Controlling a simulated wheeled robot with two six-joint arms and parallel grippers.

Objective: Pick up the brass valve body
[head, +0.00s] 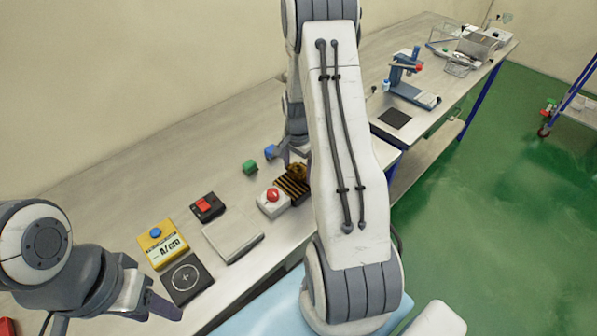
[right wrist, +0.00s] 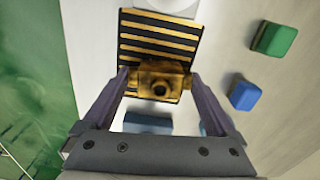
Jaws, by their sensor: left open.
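The brass valve body (right wrist: 160,82) sits between the two fingertips of my right gripper (right wrist: 158,82), at the near end of a black-and-yellow striped pad (right wrist: 158,42). A fingertip lies close at each side of it, with no clear gap showing. Whether the fingers press on it cannot be told. In the head view the valve body (head: 297,170) shows small over the striped pad (head: 291,186), and my right arm hides much of that gripper. My left gripper (head: 152,300) is open and empty at the lower left, away from the valve body.
A green block (head: 250,167) and a blue block (head: 270,152) lie left of the valve body. A red-button box (head: 273,203), a grey plate (head: 233,236), a red-switch box (head: 207,206), a yellow device (head: 161,244) and a black pad (head: 187,279) stand nearer on the bench.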

